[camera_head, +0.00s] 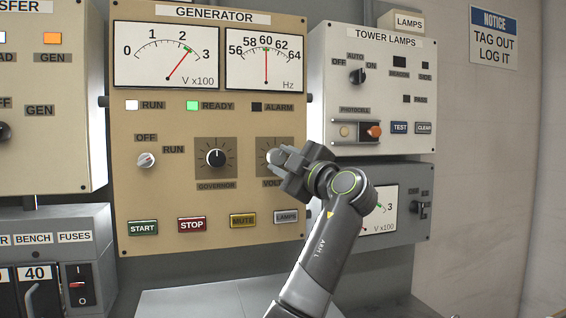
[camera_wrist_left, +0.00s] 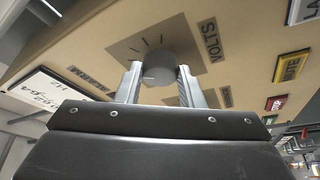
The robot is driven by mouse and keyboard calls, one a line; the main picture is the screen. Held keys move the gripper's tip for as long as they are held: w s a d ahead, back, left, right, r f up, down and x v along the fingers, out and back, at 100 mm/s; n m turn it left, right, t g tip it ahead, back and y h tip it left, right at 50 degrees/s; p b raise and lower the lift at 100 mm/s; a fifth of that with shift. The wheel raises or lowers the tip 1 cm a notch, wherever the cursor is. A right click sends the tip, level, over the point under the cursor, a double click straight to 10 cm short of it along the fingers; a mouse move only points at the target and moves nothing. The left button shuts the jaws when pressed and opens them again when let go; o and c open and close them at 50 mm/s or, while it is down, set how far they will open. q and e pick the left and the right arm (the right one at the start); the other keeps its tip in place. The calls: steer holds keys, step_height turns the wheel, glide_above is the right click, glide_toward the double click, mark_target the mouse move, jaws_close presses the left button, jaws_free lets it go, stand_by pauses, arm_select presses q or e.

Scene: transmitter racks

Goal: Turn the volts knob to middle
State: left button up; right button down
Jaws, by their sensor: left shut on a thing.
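The volts knob (camera_wrist_left: 158,66) is a grey round knob on a dark square plate with tick marks, beside the VOLTS label (camera_wrist_left: 209,40) in the left wrist view. My left gripper (camera_wrist_left: 158,84) is shut on it, with one finger on each side. In the head view my left gripper (camera_head: 274,158) covers the knob on the tan generator panel (camera_head: 180,120); only part of its plate (camera_head: 269,143) shows. The knob's pointer direction is hard to tell. The V x100 gauge (camera_head: 166,55) has its red needle between 2 and 3, at the green mark. My right gripper is not in view.
The governor knob (camera_head: 216,158) is left of the volts knob. START (camera_head: 143,228), STOP (camera_head: 191,224), MUTE (camera_head: 243,220) and LAMPS (camera_head: 286,217) buttons lie below. The tower lamps panel (camera_head: 372,90) juts out on the right. The READY lamp (camera_head: 193,105) is green.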

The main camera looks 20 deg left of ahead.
arm_select(q)
steer(key=n, duration=0.1)
steer(key=n+g+p, duration=0.1)
steer(key=n, duration=0.1)
steer(key=shift+w+r, duration=0.1)
steer(key=shift+r, duration=0.1)
steer(key=shift+d+r+n+g+h+p, duration=0.1)
steer(key=shift+n+g+h+p, duration=0.4)
steer(key=shift+n, duration=1)
steer(key=shift+n+p, duration=0.3)
steer(key=shift+p, duration=0.1)
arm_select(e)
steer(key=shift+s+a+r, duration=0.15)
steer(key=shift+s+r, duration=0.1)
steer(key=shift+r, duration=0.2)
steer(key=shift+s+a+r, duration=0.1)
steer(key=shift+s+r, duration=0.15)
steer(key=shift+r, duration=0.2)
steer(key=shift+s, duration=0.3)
arm_select(q)
steer(key=o, duration=1)
steer(key=shift+w, duration=0.1)
